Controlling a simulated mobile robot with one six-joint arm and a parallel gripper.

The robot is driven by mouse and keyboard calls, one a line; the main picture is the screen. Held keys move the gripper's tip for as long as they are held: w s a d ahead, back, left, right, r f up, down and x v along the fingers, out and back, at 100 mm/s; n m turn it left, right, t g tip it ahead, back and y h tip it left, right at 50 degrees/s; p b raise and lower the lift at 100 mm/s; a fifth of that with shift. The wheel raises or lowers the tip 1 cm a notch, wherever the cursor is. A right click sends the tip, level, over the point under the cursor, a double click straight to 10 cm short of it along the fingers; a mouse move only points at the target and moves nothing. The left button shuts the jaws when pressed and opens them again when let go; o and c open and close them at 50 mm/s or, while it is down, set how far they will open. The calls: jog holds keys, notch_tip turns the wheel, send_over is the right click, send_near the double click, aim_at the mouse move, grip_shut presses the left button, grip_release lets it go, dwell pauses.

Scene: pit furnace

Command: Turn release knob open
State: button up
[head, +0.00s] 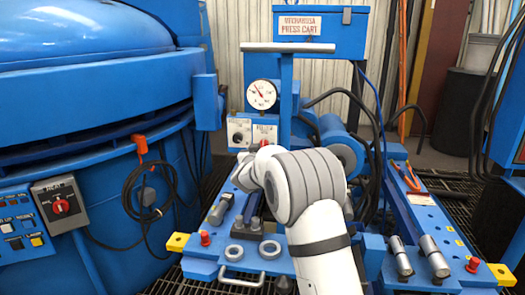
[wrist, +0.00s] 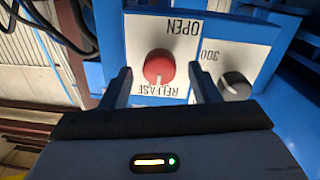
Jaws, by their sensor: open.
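The red round release knob (wrist: 159,67) sits on a white plate (wrist: 180,30) in the wrist view. The plate's words OPEN and RELEASE appear upside down, above and below the knob. A small pale mark on the knob lies toward RELEASE. My gripper (wrist: 159,76) is open, one finger on each side of the knob, with visible gaps; I cannot tell how far its tips are from the panel. In the head view the knob (head: 264,143) shows just above my wrist, which hides my gripper.
A grey knob (wrist: 235,85) marked 300 sits close by the right finger in the wrist view. The blue press cart (head: 420,215) carries a gauge (head: 262,94) above the panel. A blue furnace (head: 90,110) stands left, with a hanging cable (head: 130,195). Hoses run at right.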

jog(key=shift+w+d, duration=0.25)
jog(key=shift+w, duration=0.4)
jog(key=shift+c, duration=0.6)
jog(key=c, duration=0.9)
